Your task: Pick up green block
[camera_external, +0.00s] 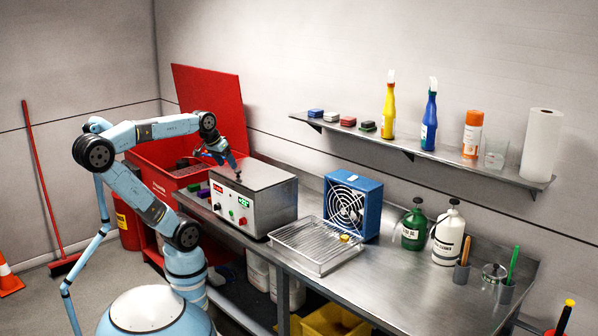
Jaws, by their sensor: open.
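A small green block (204,193) lies at the left end of the steel bench, just left of the metal control box (252,197). The gap between gripper and box top cannot be judged well.
A red parts washer (215,105) with raised lid stands behind left. A wire tray (316,246) and blue fan (353,205) stand right of the box. Bottles (413,228) are farther right. A wall shelf (480,165) holds several small blocks, sprays and a paper roll.

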